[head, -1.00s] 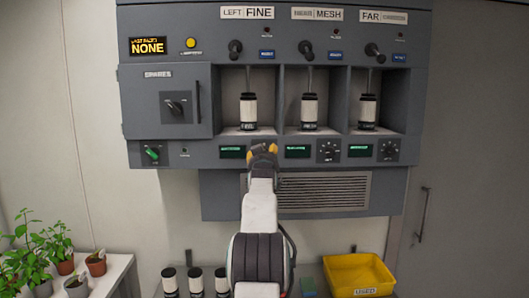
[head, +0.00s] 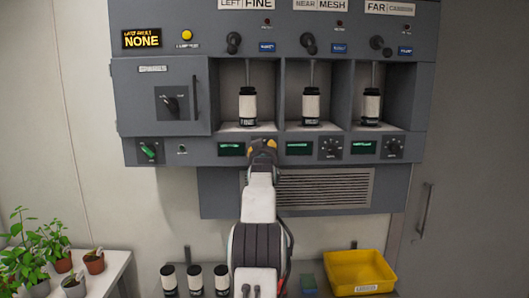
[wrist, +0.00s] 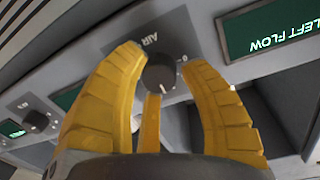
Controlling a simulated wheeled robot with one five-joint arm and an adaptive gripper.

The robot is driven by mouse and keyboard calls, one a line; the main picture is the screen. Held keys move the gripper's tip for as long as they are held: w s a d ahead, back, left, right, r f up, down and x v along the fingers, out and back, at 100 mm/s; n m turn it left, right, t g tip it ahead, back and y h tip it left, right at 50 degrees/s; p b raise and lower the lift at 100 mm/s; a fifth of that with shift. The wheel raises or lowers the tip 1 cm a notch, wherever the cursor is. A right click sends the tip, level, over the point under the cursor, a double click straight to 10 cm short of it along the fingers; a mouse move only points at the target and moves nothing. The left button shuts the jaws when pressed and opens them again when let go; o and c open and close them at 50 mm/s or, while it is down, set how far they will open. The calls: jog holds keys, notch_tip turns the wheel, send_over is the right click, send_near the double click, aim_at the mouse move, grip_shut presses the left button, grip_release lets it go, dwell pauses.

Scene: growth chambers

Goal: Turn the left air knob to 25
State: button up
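The left air knob (wrist: 160,72) is a dark round knob on the grey panel, under the word AIR, which appears upside down in the wrist view. Its exact setting is too small to read. My gripper (wrist: 162,60) has its yellow fingers apart, one on each side of the knob, with a narrow yellow piece below it. I cannot tell whether the fingers touch the knob. The LEFT FLOW display (wrist: 275,28) is to the right. In the head view my gripper (head: 263,148) hides the knob, beside the green left display (head: 230,149).
Two similar knobs, the near one (head: 330,148) and the far one (head: 394,148), are along the same panel strip. Canisters stand in the bays above, including the left one (head: 248,106). A yellow bin (head: 359,286) and potted plants (head: 93,262) are lower down.

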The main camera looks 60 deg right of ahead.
jog(key=shift+r, duration=0.1)
grip_shut()
jog(key=shift+a+r+n+b, duration=0.1)
jog(key=shift+n+b, duration=0.95)
jog(key=shift+n, duration=0.45)
grip_release()
jog(key=o, duration=0.5)
jog(key=shift+c, duration=0.2)
